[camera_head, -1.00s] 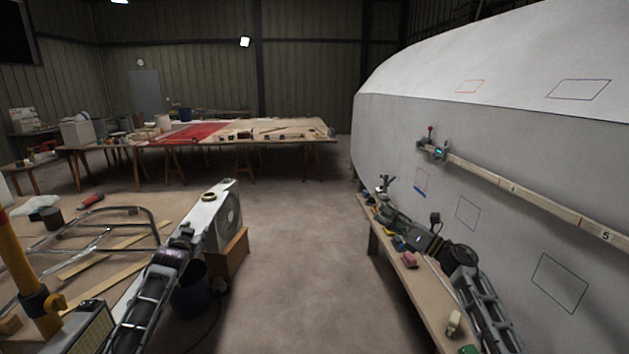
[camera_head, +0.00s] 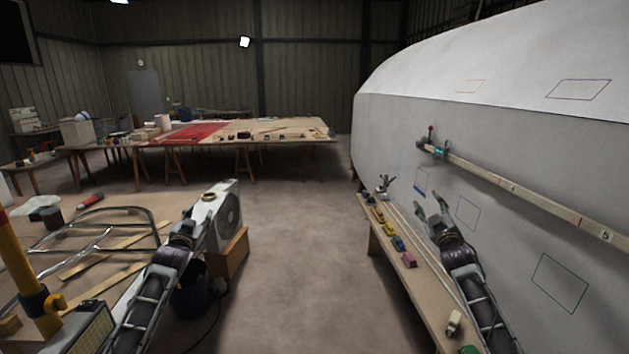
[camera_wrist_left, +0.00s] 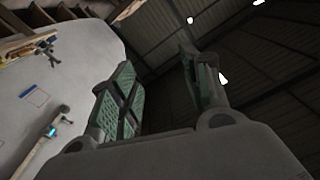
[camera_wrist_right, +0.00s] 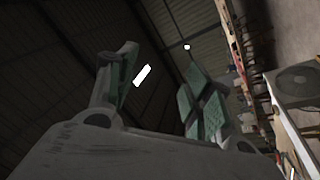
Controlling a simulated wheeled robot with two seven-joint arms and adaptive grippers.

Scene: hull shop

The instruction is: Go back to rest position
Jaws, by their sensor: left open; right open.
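My left gripper (camera_head: 190,218) is in front of the white fan-like box (camera_head: 224,222) in the head view. In the left wrist view its two green-padded fingers (camera_wrist_left: 158,85) stand apart with nothing between them. My right gripper (camera_head: 432,208) is raised beside the hull (camera_head: 520,200), above the narrow bench (camera_head: 385,244). In the right wrist view its fingers (camera_wrist_right: 160,88) are spread and empty. Both grippers point upward, with the roof behind their fingers.
Small coloured items, including a pink block (camera_head: 409,260), line the narrow bench. A wooden batten (camera_head: 520,190) runs along the hull. A tubular metal frame (camera_head: 100,235) and a yellow post (camera_head: 28,270) are at left. The middle floor (camera_head: 300,250) is clear.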

